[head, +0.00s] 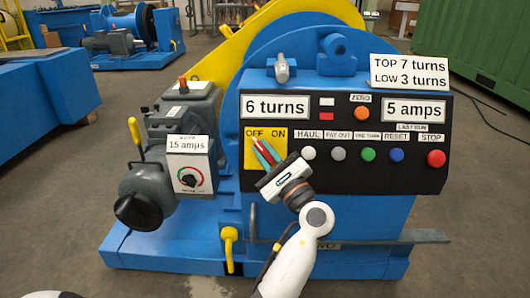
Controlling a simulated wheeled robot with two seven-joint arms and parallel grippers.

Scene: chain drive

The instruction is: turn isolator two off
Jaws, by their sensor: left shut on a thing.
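A yellow isolator plate (252,154) marked OFF and ON sits at the left of the black control panel. Its red handle (265,151) leans up and left, toward the OFF side. No number for this isolator is readable. My left gripper (264,155) comes up from below, in front of the panel, and is shut on the red handle, with teal fingers beside it. The gripper body hides the lower right of the plate. My right gripper is not in view.
A row of buttons (368,154) runs right of the isolator, ending in a red STOP button (436,158). A grey motor unit with a dial box (190,165) stands left of the panel. A yellow-handled lever (135,133) rises farther left. A grey bar (400,236) juts out below the panel.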

